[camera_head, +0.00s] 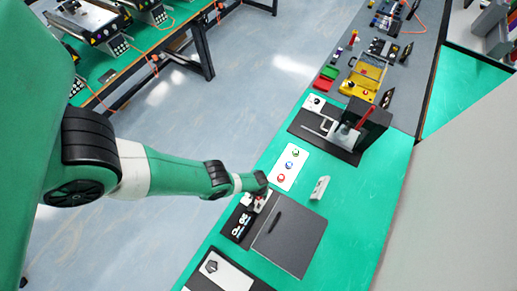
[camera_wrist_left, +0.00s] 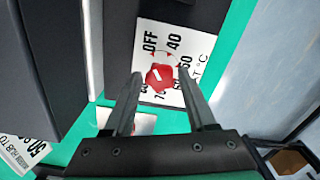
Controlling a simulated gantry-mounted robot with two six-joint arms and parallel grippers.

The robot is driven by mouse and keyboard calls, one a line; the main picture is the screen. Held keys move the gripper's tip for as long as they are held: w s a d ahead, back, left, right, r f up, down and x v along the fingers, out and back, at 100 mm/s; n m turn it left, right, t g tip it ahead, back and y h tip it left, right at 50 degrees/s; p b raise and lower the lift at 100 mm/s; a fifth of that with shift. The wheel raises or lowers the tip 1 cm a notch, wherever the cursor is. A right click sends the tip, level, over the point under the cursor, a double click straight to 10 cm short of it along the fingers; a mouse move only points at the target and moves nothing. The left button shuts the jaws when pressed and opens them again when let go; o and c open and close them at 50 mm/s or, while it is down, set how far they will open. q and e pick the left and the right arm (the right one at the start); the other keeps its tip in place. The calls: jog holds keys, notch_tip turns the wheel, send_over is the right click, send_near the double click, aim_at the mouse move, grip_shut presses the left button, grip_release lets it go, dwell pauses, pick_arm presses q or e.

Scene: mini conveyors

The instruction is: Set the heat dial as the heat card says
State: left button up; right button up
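The heat dial (camera_wrist_left: 160,77) is a red knob on a white plate (camera_wrist_left: 148,45) marked OFF, 40 and further numbers, partly covered by my fingers. A white mark shows on the knob; I cannot tell exactly which number it points at. My left gripper (camera_wrist_left: 161,70) is open, with its fingertips on either side of the knob; contact is not clear. In the head view the left gripper (camera_head: 259,199) is at the dark heater unit (camera_head: 292,238). A white card (camera_wrist_left: 22,152) reading 50 and "WARM HUB TO" shows at the wrist view's lower left. My right gripper is not seen.
A white panel with green, blue and red buttons (camera_head: 290,165) lies beyond the heater. A small white upright piece (camera_head: 320,188) stands to its right. A black fixture with a red handle (camera_head: 365,120) and a yellow case (camera_head: 360,85) are farther back. The green bench right of the heater is clear.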

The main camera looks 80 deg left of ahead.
pick_arm(q)
grip_shut()
jog(key=shift+m, duration=0.4)
jog(key=m, duration=0.4)
jog(key=shift+m, duration=0.3)
jog(key=m+b, duration=0.1)
jog(key=m, duration=0.3)
jog(key=shift+s+a+m, duration=0.1)
jog(key=shift+m, duration=0.2)
jog(key=m, duration=0.5)
jog(key=shift+a+b, duration=0.1)
jog(key=shift+b, duration=0.2)
jog(key=shift+a+m, duration=0.1)
jog(key=shift+m, duration=2.3)
